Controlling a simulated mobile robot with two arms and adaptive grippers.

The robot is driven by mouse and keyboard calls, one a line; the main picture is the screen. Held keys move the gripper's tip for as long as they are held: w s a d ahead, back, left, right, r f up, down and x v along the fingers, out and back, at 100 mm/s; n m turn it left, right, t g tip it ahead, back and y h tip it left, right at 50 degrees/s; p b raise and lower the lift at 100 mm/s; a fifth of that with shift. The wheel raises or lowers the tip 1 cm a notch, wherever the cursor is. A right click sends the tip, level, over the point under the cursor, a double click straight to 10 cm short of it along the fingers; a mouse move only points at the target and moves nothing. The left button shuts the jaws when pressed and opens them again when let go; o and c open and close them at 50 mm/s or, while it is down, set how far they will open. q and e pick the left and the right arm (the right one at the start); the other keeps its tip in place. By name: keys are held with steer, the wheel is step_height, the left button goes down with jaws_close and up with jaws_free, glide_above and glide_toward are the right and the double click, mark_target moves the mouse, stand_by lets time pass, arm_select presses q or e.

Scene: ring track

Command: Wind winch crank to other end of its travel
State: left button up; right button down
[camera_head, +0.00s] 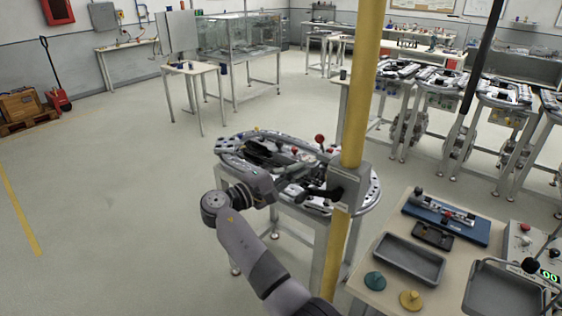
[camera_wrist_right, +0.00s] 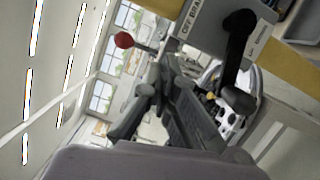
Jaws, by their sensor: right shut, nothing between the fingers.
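The winch is a grey box (camera_head: 350,186) on a yellow post. Its black crank handle (camera_head: 322,192) sits at the box's left side. The wrist view shows the box (camera_wrist_right: 200,22) with printed labels at the upper right, and the black crank (camera_wrist_right: 236,60) with rounded ends on its face. My right gripper (camera_head: 294,188) is left of the crank in the head view. In the wrist view its fingers (camera_wrist_right: 168,82) are together and empty, apart in the picture from the crank. Whether any part touches the winch, I cannot tell. My left gripper is out of view.
A ring-track table (camera_head: 373,197) stands behind the post, with a red-knobbed lever (camera_head: 319,139). A workbench (camera_head: 394,258) at the lower right holds a grey tray (camera_head: 409,259) and a blue fixture (camera_head: 452,222).

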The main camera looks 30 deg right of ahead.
steer(key=shift+s+d+r, duration=0.15)
steer(key=shift+s, duration=0.5)
steer(key=shift+w, duration=0.1)
stand_by(0.9)
